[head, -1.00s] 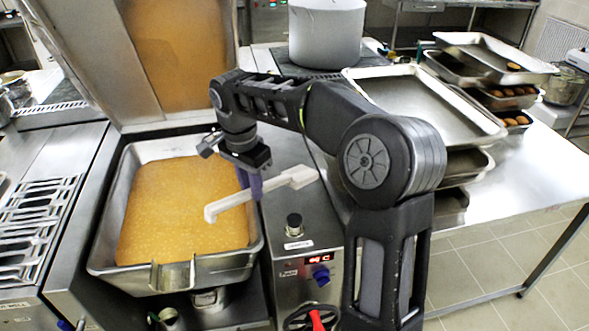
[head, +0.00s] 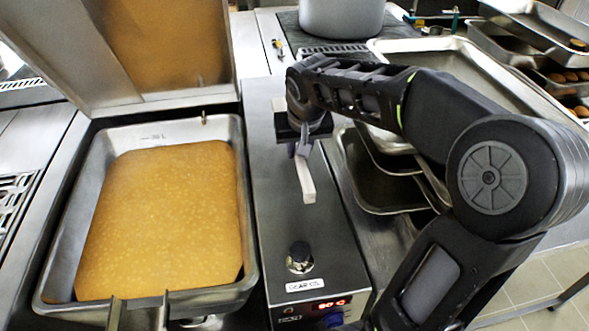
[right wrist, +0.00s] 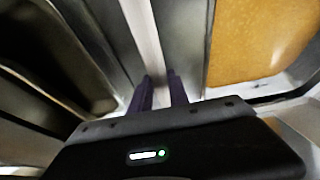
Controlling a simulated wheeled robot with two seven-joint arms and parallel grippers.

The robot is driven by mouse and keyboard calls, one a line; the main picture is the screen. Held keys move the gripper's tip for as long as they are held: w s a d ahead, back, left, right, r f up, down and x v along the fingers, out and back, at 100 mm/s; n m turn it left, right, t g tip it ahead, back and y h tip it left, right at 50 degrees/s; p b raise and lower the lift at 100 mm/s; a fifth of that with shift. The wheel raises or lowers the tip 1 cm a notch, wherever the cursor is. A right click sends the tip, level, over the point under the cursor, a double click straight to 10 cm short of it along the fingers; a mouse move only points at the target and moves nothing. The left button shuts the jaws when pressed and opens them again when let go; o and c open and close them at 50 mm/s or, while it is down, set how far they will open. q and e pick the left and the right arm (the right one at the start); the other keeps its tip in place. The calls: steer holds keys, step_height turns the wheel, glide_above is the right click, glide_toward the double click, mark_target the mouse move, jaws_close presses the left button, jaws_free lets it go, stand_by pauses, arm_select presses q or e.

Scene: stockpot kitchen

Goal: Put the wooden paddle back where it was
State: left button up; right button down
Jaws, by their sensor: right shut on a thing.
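The pale wooden paddle (head: 307,185) is in my right gripper (head: 301,148), over the steel control housing to the right of the pan. In the head view its lower end points toward the camera. The right wrist view shows the purple fingers (right wrist: 161,88) closed on the paddle (right wrist: 144,38), which runs away from them. I cannot tell whether the paddle touches the housing. My left gripper is not in view.
The tilting pan (head: 247,262) of orange-yellow liquid is at left, its lid (head: 165,45) raised. The control housing (head: 262,150) has a black knob (head: 300,254). A grey stockpot (head: 342,18) is at the back.

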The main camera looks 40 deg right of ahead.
mark_target(302, 165)
steer(key=shift+s+a+r, duration=0.1)
steer(key=shift+a+r, duration=0.05)
steer(key=shift+r, duration=0.05)
steer(key=shift+f, duration=3.2)
steer(key=shift+f+p, duration=0.3)
steer(key=shift+f, duration=1.55)
steer(key=c, duration=1.3)
jaws_free()
steer(key=shift+f, duration=0.15)
steer(key=shift+o, duration=0.2)
steer(key=v, duration=1.2)
